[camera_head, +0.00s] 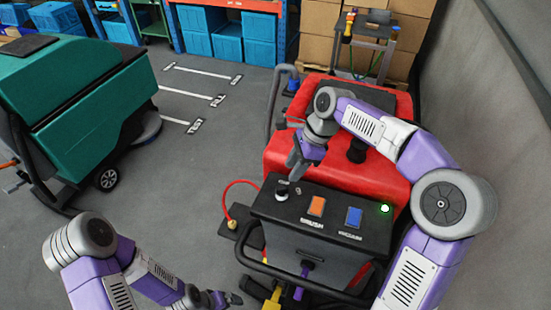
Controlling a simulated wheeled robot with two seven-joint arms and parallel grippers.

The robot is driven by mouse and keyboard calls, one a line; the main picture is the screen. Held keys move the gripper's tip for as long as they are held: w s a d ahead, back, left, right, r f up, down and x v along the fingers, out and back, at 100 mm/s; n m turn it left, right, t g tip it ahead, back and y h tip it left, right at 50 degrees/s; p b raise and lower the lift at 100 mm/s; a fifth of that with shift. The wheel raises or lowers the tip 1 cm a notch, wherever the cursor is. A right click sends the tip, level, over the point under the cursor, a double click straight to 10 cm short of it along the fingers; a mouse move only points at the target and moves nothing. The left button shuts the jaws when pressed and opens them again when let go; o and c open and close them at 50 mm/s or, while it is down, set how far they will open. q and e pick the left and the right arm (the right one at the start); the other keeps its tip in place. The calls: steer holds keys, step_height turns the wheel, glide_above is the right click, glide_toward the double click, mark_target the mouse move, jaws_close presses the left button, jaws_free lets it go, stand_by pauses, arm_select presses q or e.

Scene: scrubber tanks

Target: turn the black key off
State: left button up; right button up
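The black key (282,191) sits on the left end of the black control panel (330,242) of the red scrubber. It is small, so its exact turn is hard to read. My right gripper (294,166) hangs just above and behind the key, fingers pointing down and apart from it. Whether its fingers are parted is unclear. A green light (385,209) glows at the panel's right end. My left gripper (226,299) is low at the bottom edge, left of the scrubber's handle, away from the key; its fingers are too small to judge.
A black knob (357,151) stands on the red tank (381,178). A red cable (229,196) loops left of the panel. A green scrubber (75,105) stands left; open floor lies between.

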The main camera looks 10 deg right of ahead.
mark_target(283, 187)
steer(key=shift+s+a+f, duration=0.3)
steer(key=shift+s+f, duration=0.1)
steer(key=shift+f, duration=0.1)
steer(key=shift+s+a+f, duration=0.25)
steer(key=shift+s+f, duration=0.1)
steer(key=shift+f, duration=0.15)
steer(key=shift+b+x, duration=0.55)
steer(key=shift+x, duration=1.75)
steer(key=shift+w, duration=0.25)
jaws_close()
